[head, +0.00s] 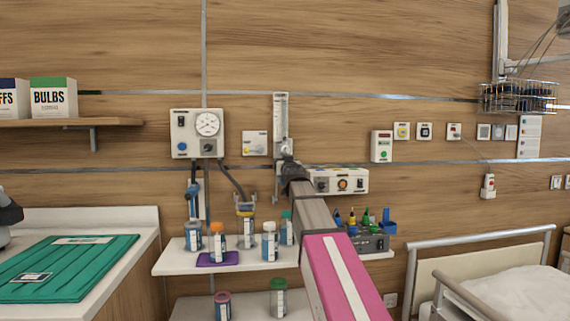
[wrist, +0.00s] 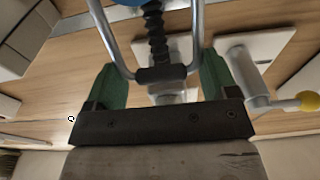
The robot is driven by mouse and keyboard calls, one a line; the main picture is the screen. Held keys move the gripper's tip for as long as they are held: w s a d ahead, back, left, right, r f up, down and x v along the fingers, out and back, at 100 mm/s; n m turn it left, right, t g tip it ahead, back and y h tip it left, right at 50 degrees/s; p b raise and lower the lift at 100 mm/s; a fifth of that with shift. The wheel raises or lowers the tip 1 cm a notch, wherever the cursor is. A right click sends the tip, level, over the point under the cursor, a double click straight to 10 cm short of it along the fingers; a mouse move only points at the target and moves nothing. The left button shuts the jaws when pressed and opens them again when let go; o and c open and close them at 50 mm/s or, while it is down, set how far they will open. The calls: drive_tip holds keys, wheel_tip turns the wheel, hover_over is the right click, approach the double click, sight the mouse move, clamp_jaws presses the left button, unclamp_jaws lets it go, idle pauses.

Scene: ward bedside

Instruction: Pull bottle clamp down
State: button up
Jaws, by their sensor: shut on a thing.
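The bottle clamp (wrist: 160,74), a dark bar with bent metal rods and a black ribbed stem, shows in the wrist view between the green fingers of my gripper (wrist: 157,82). My gripper is shut on it. A blue rounded part (wrist: 160,3) shows at the top edge between the rods. In the head view my gripper (head: 292,172) is at the wall just below the clear upright flowmeter (head: 281,118). My wrist and arm hide most of the clamp there.
A shelf (head: 185,263) with several bottles lies below left of my arm. A gauge box (head: 182,146) with hoses hangs to the left, a control box (head: 350,181) close on the right. The bed (head: 520,293) stands at far right.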

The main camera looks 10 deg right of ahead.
drive_tip(key=s+f+t, duration=0.3)
drive_tip(key=s+f, duration=0.3)
drive_tip(key=f, duration=0.3)
drive_tip(key=s+f+t, duration=0.4)
drive_tip(key=s+f, duration=0.2)
drive_tip(key=f, duration=0.3)
drive_tip(key=shift+d+f, duration=0.15)
drive_tip(key=shift+f, duration=0.2)
drive_tip(key=o, duration=1)
drive_tip(key=shift+s+r, duration=0.1)
drive_tip(key=shift+r, duration=0.1)
